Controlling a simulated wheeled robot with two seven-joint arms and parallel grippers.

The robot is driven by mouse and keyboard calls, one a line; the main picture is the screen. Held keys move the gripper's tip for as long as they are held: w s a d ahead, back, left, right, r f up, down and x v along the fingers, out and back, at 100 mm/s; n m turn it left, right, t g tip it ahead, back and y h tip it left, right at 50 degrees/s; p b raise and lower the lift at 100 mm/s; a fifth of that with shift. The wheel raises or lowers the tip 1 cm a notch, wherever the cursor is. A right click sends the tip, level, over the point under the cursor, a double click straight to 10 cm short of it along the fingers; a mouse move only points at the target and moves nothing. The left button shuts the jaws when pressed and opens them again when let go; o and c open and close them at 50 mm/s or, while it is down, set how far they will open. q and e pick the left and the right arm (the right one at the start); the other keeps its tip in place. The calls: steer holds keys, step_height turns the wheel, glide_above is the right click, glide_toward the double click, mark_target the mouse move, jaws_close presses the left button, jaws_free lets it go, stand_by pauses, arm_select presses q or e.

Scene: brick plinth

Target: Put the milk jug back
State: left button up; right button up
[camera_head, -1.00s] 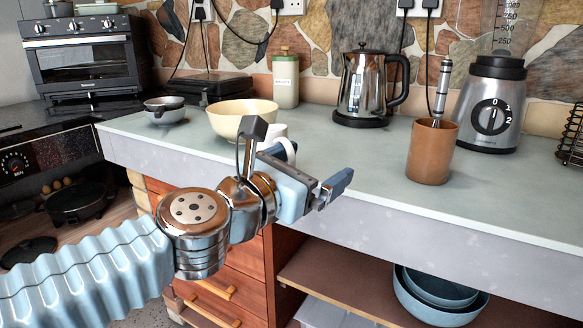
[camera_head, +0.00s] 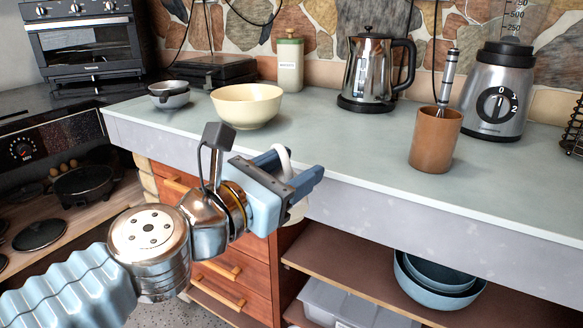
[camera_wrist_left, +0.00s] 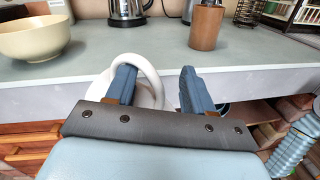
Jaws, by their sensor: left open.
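The milk jug is white with a looped handle. In the head view its handle (camera_head: 284,158) shows behind my left gripper (camera_head: 300,172), and a bit of its pale body shows below the jaws. In the left wrist view the jug (camera_wrist_left: 146,97) overlaps the counter's front edge. Its handle arches around the left-hand finger of my left gripper (camera_wrist_left: 155,85). The jaws are apart and the other finger stands clear on the right. Much of the jug is hidden, and I cannot tell whether anything supports it. My right gripper is out of view.
The counter (camera_head: 340,140) holds a cream bowl (camera_head: 247,105), small grey bowls (camera_head: 168,95), a kettle (camera_head: 372,75), a brown cup (camera_head: 435,140) and a blender (camera_head: 495,95). Clear counter lies between bowl and cup. An open shelf (camera_head: 350,265) with blue bowls (camera_head: 435,285) is below.

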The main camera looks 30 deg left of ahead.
arm_select(q)
jaws_close()
stand_by(0.5)
